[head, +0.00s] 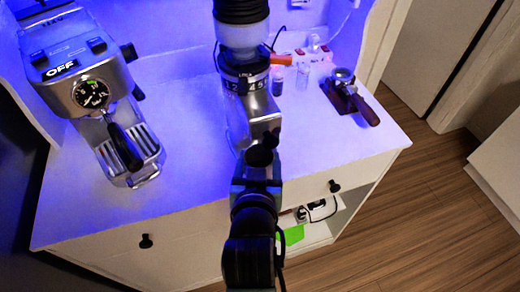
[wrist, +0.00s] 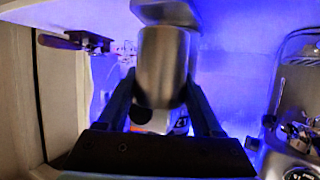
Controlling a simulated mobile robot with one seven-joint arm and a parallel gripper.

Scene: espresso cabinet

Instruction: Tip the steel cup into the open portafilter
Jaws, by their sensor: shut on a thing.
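The steel cup (wrist: 163,62) is between the two dark fingers of my gripper (wrist: 160,84) in the wrist view, and the gripper is shut on it. The cup's contents cannot be seen. In the head view my arm (head: 254,215) reaches up to the grinder and largely hides the gripper; I cannot pick out the cup there. The portafilter (head: 343,76) rests on a small dark stand at the counter's right, its wooden handle toward the front right. It also shows at the upper left of the wrist view (wrist: 95,42), well apart from the cup.
The grinder (head: 245,75) stands mid-counter beside my gripper. The espresso machine (head: 85,75) is at the left. The counter (head: 325,150) is clear in front of the portafilter.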

